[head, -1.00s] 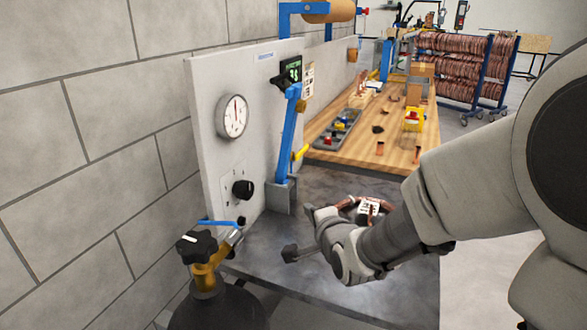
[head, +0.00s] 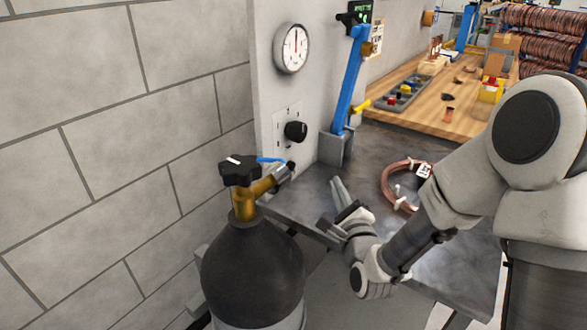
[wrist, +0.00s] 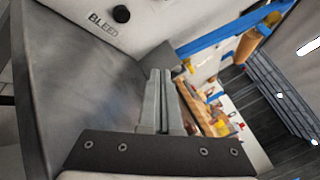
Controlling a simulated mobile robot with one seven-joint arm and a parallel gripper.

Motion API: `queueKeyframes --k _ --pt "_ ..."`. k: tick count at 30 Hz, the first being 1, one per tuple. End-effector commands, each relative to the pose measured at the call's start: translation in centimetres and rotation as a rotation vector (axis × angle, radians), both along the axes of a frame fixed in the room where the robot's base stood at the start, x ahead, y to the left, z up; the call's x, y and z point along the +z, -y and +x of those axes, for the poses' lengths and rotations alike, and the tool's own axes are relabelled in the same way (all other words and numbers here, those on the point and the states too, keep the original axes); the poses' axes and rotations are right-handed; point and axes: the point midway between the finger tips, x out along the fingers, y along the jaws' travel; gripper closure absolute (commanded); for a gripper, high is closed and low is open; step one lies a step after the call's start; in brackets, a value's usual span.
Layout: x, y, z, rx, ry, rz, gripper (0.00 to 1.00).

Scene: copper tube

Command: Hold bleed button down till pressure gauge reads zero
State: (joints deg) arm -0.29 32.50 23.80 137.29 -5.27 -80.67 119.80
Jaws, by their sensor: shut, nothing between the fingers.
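The pressure gauge (head: 292,48) is a round white dial on the upright grey panel; its needle points about straight up. The bleed button (wrist: 121,14) is a small black disc beside the word BLEED, at the top of the wrist view. In the head view a small black button (head: 291,166) sits low on the panel by the cylinder fitting and appears to be the same one. My gripper (head: 338,185) is right of it, apart from the panel, over the dark bench. In the wrist view its fingers (wrist: 160,74) are together and empty. The gauge's figures are too small to read.
A black knob (head: 296,131) is on the panel below the gauge. A gas cylinder (head: 252,270) with a black handwheel (head: 240,170) stands in front. A blue lever (head: 352,80) rises from the bench. A copper coil (head: 392,180) lies right of my gripper.

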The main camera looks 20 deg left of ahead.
Motion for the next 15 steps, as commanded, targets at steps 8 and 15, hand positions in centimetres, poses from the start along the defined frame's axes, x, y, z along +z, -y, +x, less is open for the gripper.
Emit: queueKeyframes --k 8,15 --pt "0.1 -0.8 0.3 0.001 0.0 -0.001 1.0" --pt "0.2 -3.8 1.3 0.001 0.0 0.0 1.0"
